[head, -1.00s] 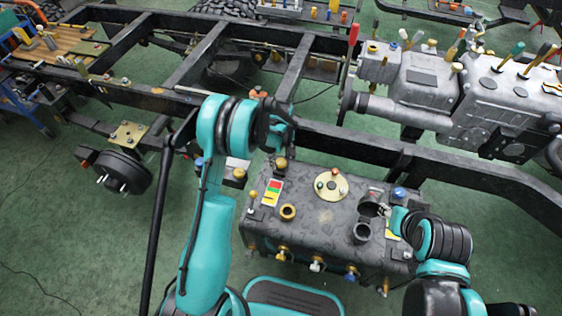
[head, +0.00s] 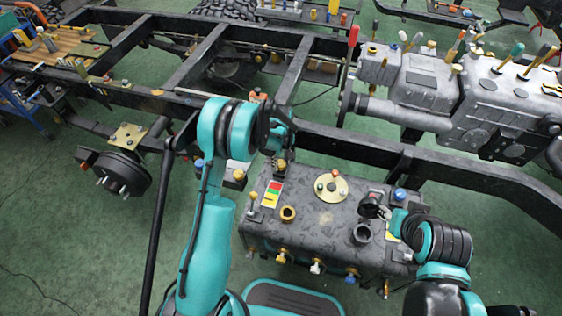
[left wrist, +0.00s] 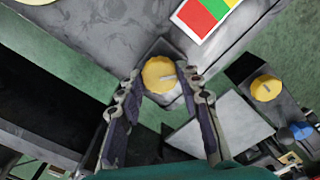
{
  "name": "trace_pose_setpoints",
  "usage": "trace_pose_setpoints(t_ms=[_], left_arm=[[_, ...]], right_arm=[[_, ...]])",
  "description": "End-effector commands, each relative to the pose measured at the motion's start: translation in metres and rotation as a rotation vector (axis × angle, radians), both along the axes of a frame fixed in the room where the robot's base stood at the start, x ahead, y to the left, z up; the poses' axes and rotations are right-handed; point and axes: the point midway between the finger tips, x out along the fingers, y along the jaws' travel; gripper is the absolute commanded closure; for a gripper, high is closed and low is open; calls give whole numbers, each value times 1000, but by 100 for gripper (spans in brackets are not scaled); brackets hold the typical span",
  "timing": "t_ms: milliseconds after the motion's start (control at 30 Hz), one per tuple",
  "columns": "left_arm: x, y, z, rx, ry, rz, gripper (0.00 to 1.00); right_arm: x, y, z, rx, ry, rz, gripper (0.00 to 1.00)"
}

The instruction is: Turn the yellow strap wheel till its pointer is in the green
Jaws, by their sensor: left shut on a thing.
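The yellow strap wheel (left wrist: 159,73) is between the fingertips of my left gripper (left wrist: 163,84) in the left wrist view. The gripper is shut on it. A pale pointer line on its face points to the right. A label with red and green fields (left wrist: 205,14) lies beyond it at upper right; whether the pointer matches the green cannot be told. In the head view the wheel (head: 281,168) shows small at the tank's far left corner, below my left gripper (head: 281,151), which my arm partly hides. My right gripper (head: 394,220) is at the tank's right side, its jaws unclear.
The dark tank (head: 325,220) carries a brass flange (head: 331,187), filler necks and front valves. Another yellow knob (left wrist: 266,88) sits right of the wheel in the wrist view. The black chassis rail (head: 400,158) runs behind the tank. A grey engine (head: 490,95) stands at upper right.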

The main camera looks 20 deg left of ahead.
Motion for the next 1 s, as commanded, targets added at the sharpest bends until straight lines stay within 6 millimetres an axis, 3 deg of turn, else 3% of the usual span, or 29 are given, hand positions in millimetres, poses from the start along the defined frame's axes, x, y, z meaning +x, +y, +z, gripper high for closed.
trace_pose_setpoints(t_ms=[600, 1000], left_arm=[[0, 0, 0, 0, 0, -419, 94], [0, 0, 0, 0, 0, -536, 94]], right_arm=[[0, 0, -10, 0, 0, 0, 60], [0, 0, -11, 0, 0, 0, 60]])
